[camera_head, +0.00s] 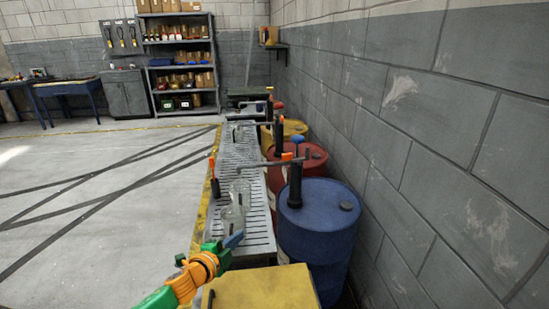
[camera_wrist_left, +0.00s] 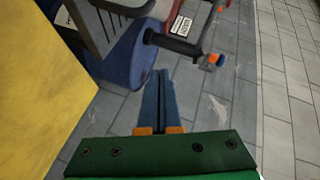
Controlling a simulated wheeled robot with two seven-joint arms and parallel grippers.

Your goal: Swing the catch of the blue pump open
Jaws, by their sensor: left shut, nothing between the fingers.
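The blue drum (camera_head: 318,225) stands by the wall. Its hand pump (camera_head: 295,187) is a black upright cylinder with a blue cap (camera_head: 298,140), an orange piece (camera_head: 287,156) and a grey arm reaching left. The wrist view shows the pump (camera_wrist_left: 175,43) lying across the picture, with its blue cap (camera_wrist_left: 221,60) at the right. I cannot tell which part is the catch. My left gripper (camera_head: 236,240) is shut and empty, left of the drum and apart from the pump. Its fingertips (camera_wrist_left: 163,73) show in the wrist view. My right gripper is not in view.
A slatted metal bench (camera_head: 258,238) with clear jars (camera_head: 232,215) runs left of the drums. A yellow box top (camera_head: 262,288) is in front. Red (camera_head: 312,160) and yellow drums with similar pumps stand behind. The block wall (camera_head: 440,140) closes the right side; open floor lies left.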

